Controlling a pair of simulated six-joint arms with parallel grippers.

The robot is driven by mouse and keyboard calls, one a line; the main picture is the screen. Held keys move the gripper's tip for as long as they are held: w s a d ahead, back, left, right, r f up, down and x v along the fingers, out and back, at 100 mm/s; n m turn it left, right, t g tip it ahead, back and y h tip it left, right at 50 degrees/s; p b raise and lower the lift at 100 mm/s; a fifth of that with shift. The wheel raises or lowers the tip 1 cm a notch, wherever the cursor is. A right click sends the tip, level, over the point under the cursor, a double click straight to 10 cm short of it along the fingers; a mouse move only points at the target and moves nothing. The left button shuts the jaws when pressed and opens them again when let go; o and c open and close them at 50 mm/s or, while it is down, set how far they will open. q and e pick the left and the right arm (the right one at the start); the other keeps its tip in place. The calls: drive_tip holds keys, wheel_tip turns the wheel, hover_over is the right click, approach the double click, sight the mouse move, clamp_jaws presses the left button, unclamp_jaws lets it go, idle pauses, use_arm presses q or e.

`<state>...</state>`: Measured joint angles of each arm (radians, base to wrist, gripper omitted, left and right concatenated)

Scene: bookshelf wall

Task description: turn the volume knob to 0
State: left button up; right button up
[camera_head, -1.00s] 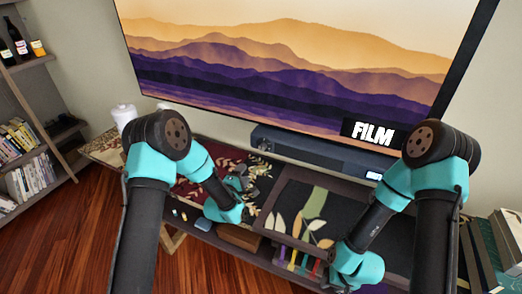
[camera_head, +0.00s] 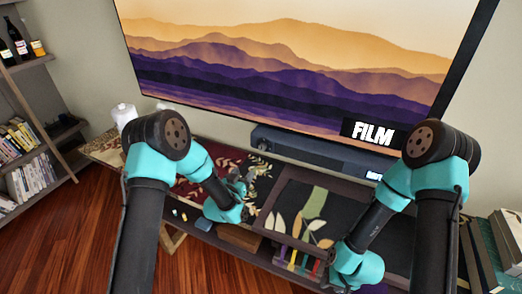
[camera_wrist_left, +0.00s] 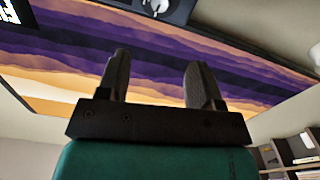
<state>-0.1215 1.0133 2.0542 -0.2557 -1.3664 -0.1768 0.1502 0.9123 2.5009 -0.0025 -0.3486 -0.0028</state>
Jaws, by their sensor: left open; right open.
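The long dark sound device (camera_head: 318,154) stands below the television, with a small lit display at its right end. In the left wrist view a dark device edge (camera_wrist_left: 178,12) shows at the top, with a pale round part (camera_wrist_left: 155,6) that may be the knob; its setting cannot be read. My left gripper (camera_head: 243,183) is over the patterned cabinet top, left of and in front of the device. Its two fingers (camera_wrist_left: 158,82) are apart with nothing between them. My right gripper (camera_head: 335,252) is low at the cabinet's front, small and partly hidden by its wrist.
The large television (camera_head: 300,75) shows mountains and the word FILM. A white container (camera_head: 124,115) stands at the cabinet's left end. Books (camera_head: 497,245) are stacked at the right. A bookshelf (camera_head: 30,140) is at the far left. Open wooden floor lies at lower left.

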sight(261, 148)
idle(0.4)
use_arm(q)
drive_tip(key=x, duration=1.7)
drive_tip(key=shift+w, duration=0.15)
drive_tip(key=shift+c, duration=0.2)
drive_tip(key=c, duration=0.9)
drive_tip(key=shift+n, duration=0.6)
drive_tip(key=o, duration=0.9)
drive_tip(key=shift+o, duration=0.2)
